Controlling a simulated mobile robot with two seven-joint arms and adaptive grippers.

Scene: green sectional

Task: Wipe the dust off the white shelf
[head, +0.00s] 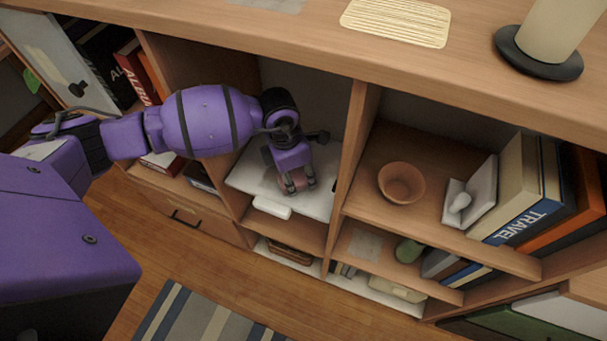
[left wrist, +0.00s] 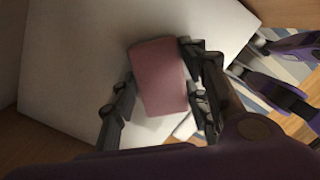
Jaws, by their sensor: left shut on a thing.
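The white shelf (head: 322,203) is a pale board inside an open cubby of the wooden unit. It also fills much of the left wrist view (left wrist: 75,75), where its surface looks greyish; I cannot clearly make out separate dust. My left gripper (head: 297,187) reaches into the cubby, pointing down over the shelf. It is shut on a dull pink block (left wrist: 158,78), probably a sponge, held between its two fingers. The block is at or just above the board; contact is hard to tell. In the head view the fingers mostly hide it.
A small white block (head: 271,207) sits at the shelf's front edge. A wooden divider (head: 353,145) bounds the cubby on the right. Beyond it are a terracotta bowl (head: 401,183), a white bookend (head: 470,195) and books (head: 525,195). A lamp (head: 540,55) stands on top.

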